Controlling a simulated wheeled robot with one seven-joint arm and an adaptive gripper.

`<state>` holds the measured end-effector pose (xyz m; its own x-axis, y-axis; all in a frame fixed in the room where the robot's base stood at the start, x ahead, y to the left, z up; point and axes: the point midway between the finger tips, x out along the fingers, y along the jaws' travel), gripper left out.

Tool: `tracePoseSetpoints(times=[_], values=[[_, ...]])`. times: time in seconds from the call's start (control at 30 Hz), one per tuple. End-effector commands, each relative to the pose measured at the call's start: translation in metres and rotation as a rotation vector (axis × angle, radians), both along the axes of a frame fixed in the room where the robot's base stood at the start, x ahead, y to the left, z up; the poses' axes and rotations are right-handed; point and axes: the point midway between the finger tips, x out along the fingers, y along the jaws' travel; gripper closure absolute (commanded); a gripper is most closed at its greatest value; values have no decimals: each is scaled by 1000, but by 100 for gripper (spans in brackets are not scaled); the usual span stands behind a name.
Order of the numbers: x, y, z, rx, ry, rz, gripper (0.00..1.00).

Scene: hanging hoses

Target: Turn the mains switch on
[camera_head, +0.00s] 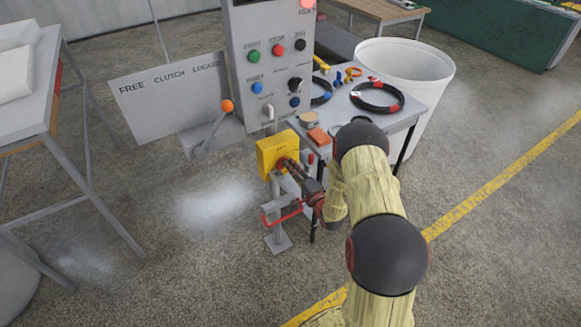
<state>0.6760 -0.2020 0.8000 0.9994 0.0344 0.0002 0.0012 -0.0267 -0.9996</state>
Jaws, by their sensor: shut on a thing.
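A yellow switch box (268,150) stands on a grey post at the front of the control panel, with small lettering I cannot read. A reddish handle (281,161) shows on its face, mostly hidden by my gripper. My gripper (287,166) reaches in from the right, and its fingers are shut on the handle. The exact angle of the handle is too small and covered to tell.
A grey control panel (238,60) with coloured buttons stands behind the box. A lever with an orange knob (227,106) is to the left, by a "FREE CLUTCH LOCKED" plate (165,98). A table with a coiled hose (398,103) is to the right. A red bar (283,217) crosses below the box.

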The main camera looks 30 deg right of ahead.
Motion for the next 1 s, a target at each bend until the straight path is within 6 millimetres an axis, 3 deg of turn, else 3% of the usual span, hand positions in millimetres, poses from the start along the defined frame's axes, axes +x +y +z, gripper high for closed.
tracePoseSetpoints(times=[0.6, 0.63, 0.9, 1.0], values=[[-1, 0, -2, 44, 4, -2, 100], [-1, 0, -2, 44, 4, -2, 88], [0, 0, -1, 42, 3, -1, 73], [0, 0, -1, 42, 2, -1, 71]])
